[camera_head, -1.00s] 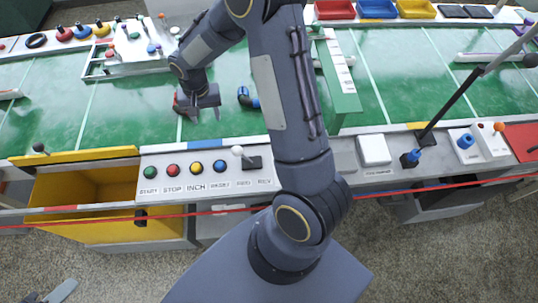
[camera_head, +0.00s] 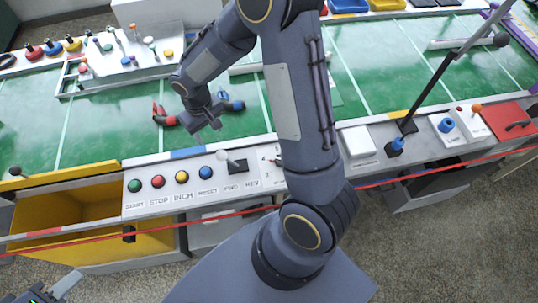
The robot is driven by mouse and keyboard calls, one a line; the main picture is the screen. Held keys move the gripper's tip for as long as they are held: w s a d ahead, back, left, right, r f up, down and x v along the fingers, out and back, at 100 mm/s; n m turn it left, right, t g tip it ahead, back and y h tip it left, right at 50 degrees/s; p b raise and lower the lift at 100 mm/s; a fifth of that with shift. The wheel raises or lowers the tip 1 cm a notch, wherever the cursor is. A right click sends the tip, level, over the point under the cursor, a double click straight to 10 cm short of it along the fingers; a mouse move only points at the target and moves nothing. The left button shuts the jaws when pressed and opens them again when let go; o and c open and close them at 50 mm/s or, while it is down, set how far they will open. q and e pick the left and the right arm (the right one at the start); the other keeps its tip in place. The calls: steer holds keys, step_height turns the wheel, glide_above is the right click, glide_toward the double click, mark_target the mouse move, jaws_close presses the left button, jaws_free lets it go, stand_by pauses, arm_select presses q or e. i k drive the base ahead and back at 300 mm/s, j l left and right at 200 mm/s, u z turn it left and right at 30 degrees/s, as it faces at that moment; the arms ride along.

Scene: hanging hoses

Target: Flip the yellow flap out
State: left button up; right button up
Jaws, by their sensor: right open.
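The yellow flap (camera_head: 62,173) is a long bar along the bench's front edge at left, above an open yellow bin (camera_head: 90,204). My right gripper (camera_head: 207,122) hangs over the green bench top, behind the button panel, open and well to the right of the flap. It is between a red curved piece (camera_head: 163,115) and a blue-ended piece (camera_head: 233,105); contact with either cannot be told. My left gripper (camera_head: 58,287) is partly in view at the bottom left corner, low in front of the bin and apart from the flap. Its jaws are unclear.
A panel (camera_head: 200,196) with coloured buttons and a white-knobbed lever lies right of the bin. A red line (camera_head: 400,181) runs across the bench front. A black post (camera_head: 430,110) stands at right. My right arm hides part of the bench.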

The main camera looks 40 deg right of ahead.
mark_target(26, 180)
steer(key=z, duration=0.75)
steer(key=k+j+z, duration=0.1)
steer(key=j, duration=0.2)
steer(key=k+j, duration=0.15)
steer(key=j, duration=0.15)
steer(key=z, duration=0.05)
